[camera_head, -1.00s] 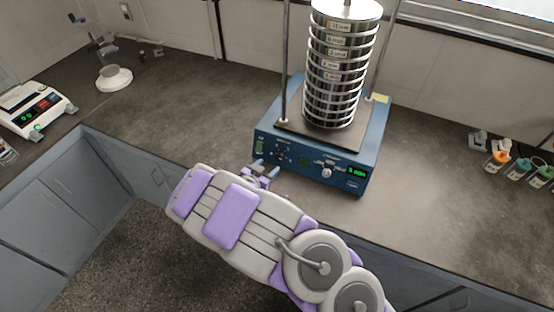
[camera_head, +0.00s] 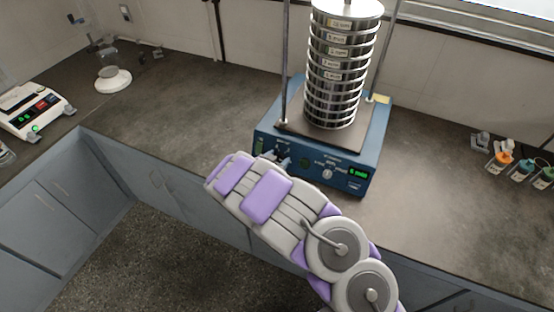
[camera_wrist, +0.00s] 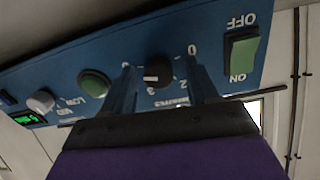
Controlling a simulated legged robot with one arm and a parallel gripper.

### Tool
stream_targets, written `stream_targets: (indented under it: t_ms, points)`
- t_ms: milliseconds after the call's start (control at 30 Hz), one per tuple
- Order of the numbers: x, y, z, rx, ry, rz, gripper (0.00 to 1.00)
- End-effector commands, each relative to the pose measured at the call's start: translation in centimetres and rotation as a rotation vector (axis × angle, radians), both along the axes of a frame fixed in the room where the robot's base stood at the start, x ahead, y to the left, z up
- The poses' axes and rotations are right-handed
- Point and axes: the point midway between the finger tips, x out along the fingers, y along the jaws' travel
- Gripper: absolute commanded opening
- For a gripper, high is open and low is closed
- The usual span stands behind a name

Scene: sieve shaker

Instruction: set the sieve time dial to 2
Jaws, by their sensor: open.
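The blue sieve shaker (camera_head: 265,138) stands on the counter with a stack of round metal sieves (camera_head: 340,70) on it. In the wrist view, which looks upside down, the black time dial (camera_wrist: 158,70) is on the blue front panel, with the digits 0, 2 and 3 readable around it. A pale mark shows on the dial's left side; the exact setting is hard to tell. My gripper (camera_wrist: 160,76) is open, one finger on each side of the dial. Contact cannot be told. In the head view my gripper (camera_head: 280,160) is at the panel's left part, mostly hidden by my arm.
The wrist view shows a green ON/OFF switch (camera_wrist: 242,54) right of the dial, and a green button (camera_wrist: 95,83) and grey knob (camera_wrist: 41,101) left of it. Small bottles (camera_head: 521,170) stand far right; a white balance (camera_head: 35,110) stands far left.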

Motion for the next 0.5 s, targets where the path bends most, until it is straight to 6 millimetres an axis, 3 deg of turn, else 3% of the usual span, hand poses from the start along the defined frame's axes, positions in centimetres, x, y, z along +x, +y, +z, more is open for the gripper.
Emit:
stream_targets:
  t_ms: [67, 500]
  points:
    - [0.00, 0.02, 0.01, 0.000, 0.000, 0.000, 0.58]
    - [0.01, 0.07, 0.04, 0.000, 0.000, 0.001, 0.16]
